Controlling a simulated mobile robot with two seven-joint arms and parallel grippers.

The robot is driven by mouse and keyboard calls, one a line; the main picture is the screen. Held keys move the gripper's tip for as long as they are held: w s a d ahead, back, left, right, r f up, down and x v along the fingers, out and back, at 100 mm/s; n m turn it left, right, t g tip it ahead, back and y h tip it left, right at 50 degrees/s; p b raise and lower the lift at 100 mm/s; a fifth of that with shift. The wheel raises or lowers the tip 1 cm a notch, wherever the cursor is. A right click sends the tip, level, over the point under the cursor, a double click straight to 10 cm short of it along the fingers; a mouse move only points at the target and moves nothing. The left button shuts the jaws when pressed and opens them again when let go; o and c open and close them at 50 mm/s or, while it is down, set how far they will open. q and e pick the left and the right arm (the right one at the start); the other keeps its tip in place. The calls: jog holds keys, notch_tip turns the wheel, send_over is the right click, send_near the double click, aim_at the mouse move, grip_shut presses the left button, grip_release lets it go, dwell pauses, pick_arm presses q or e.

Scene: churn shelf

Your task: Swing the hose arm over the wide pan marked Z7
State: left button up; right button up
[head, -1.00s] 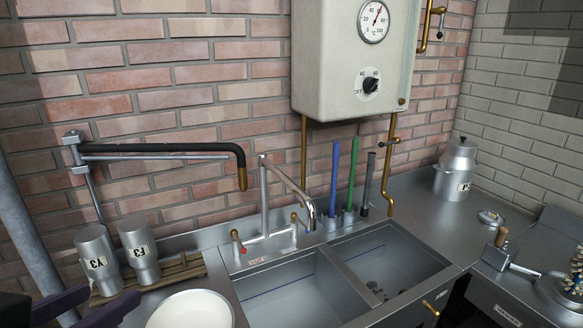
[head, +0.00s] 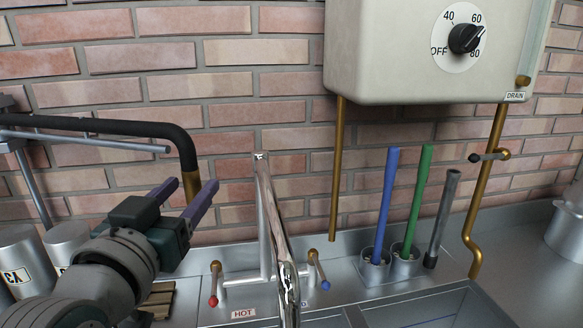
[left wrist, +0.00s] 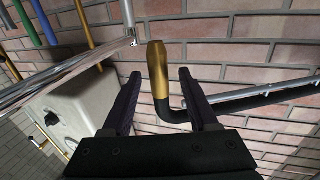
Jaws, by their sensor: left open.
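The hose arm (head: 110,126) is a black hose on a grey wall bracket rod, bending down at its right end into a brass nozzle (head: 190,183). My left gripper (head: 195,184), with purple fingers, is open at the nozzle. In the left wrist view the brass nozzle (left wrist: 158,68) lies between the two spread fingers, with a gap on both sides. I cannot tell how deep it sits between them. No pan marked Z7 is in view now. My right gripper is not in view.
A chrome swivel tap (head: 272,225) stands just right of my left gripper. Blue (head: 388,200) and green (head: 418,195) tubes stand upright behind the sink. A cream heater (head: 425,60) hangs above. Metal canisters (head: 22,260) stand at the left.

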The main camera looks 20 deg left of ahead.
pick_arm(q)
jog(key=shift+x, duration=2.5)
jog(key=shift+w, duration=0.1)
grip_shut()
